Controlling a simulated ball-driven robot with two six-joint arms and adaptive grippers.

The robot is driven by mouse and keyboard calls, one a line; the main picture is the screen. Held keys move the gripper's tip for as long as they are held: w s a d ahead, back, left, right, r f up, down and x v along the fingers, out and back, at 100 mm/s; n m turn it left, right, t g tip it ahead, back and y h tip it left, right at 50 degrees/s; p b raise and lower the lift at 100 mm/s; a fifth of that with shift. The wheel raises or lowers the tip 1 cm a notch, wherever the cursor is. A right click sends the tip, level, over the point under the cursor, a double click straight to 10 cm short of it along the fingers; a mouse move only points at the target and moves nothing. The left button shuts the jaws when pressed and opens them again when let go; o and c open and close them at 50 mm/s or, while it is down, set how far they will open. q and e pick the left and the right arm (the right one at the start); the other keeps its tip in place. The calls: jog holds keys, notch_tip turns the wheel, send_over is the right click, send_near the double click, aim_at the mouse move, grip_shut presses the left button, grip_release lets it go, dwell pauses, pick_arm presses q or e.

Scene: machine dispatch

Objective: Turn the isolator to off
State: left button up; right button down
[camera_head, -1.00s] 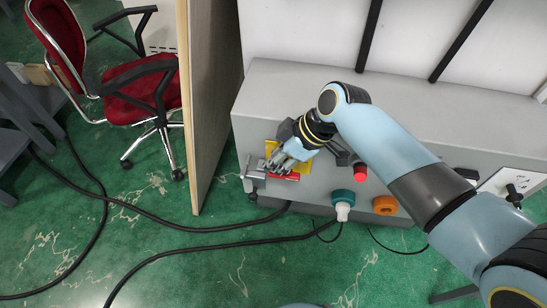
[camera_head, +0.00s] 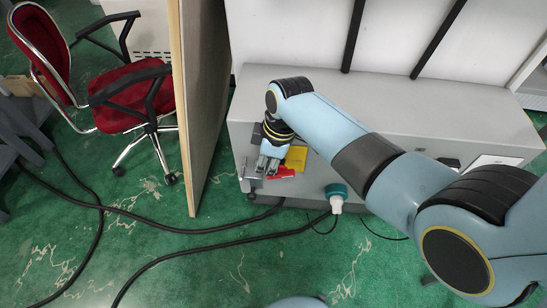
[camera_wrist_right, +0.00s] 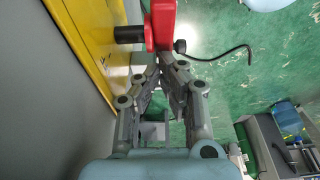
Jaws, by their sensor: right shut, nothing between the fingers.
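The isolator is a yellow plate (camera_head: 297,157) with a red handle (camera_head: 283,173) on the front of the grey machine cabinet. The red handle lies about level in the head view. My right gripper (camera_head: 267,168) is shut and empty at the handle's left part. In the right wrist view the red handle (camera_wrist_right: 163,24) stands just beyond the closed fingertips (camera_wrist_right: 166,66), with the yellow plate (camera_wrist_right: 95,40) to the left. I cannot tell whether the fingertips touch the handle. My left gripper is not in view.
A teal connector (camera_head: 336,190) with a white plug sits right of the isolator. The grey cabinet (camera_head: 440,110) fills the middle right. A wooden partition (camera_head: 193,110) and a red chair (camera_head: 130,100) stand left. Black cables (camera_head: 190,240) cross the green floor.

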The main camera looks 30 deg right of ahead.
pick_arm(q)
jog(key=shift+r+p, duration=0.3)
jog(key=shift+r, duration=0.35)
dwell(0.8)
